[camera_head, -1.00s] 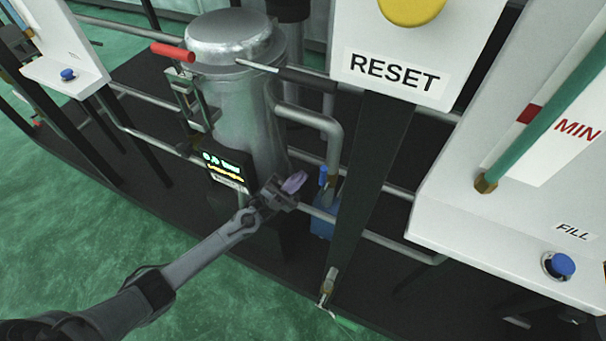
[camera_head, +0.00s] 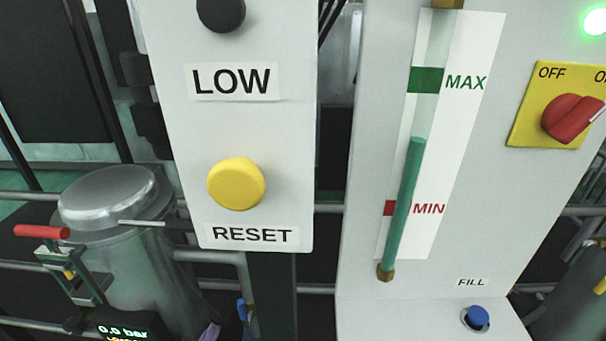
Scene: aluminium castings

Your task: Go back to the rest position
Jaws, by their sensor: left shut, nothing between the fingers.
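Only the purple tip of my left gripper (camera_head: 209,333) shows, at the bottom edge in the head view. It is shut and empty, in front of the lower part of the grey metal vessel (camera_head: 140,255). The rest of that gripper and its arm are below the picture. My right gripper is not in view. No marked rest position shows.
A white panel with a yellow RESET button (camera_head: 236,184) hangs at upper centre. Right of it is a level-gauge panel (camera_head: 385,110) with a blue FILL button (camera_head: 477,317) and a red rotary switch (camera_head: 571,118). A red-handled clamp (camera_head: 42,231) is at left.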

